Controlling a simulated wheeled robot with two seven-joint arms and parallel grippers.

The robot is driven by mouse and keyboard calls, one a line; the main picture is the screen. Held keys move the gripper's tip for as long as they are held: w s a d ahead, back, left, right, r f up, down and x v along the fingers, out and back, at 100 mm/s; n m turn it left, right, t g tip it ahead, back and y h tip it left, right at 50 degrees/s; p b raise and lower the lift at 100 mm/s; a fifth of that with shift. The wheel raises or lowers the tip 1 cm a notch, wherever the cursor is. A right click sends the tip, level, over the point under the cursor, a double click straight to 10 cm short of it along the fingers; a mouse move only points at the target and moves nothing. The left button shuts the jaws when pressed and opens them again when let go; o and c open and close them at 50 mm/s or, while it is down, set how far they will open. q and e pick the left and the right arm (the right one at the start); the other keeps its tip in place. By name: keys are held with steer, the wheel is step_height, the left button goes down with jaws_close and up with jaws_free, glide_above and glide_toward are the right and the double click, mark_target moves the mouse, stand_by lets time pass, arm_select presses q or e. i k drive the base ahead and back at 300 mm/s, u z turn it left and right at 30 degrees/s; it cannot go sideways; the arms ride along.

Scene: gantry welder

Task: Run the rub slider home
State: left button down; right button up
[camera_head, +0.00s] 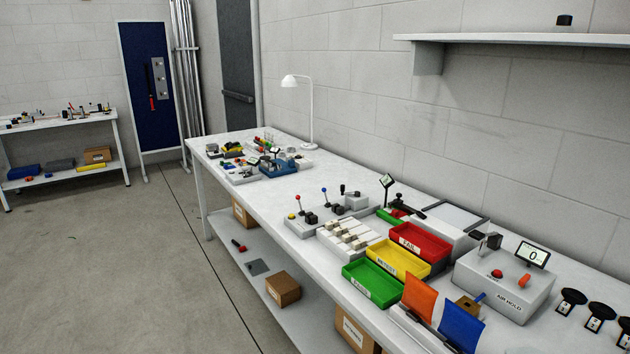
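No part that I can name for certain as the rub slider shows. A white unit with several beige blocks in rows (350,238) sits mid-bench. Behind it is a control panel (300,226) with a red-knobbed lever, a blue-knobbed lever and black parts. A grey box marked AIR HOLD (530,298) stands at the right, with a red button (497,273), an orange knob (524,280) and a small display (533,255) reading 0. Lettering on the other parts is too small to read. Neither of my grippers is in view.
Red (420,243), yellow (398,258) and green (372,285) trays stand on the white bench (240,190). Orange (419,297) and blue (461,325) panels stand at the front edge. A lamp (311,110) and cluttered small items occupy the far end. Floor at left is open.

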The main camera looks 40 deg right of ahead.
mark_target(398, 201)
steer(key=u, duration=0.05)
steer(key=i, duration=1)
steer(key=z, duration=0.4)
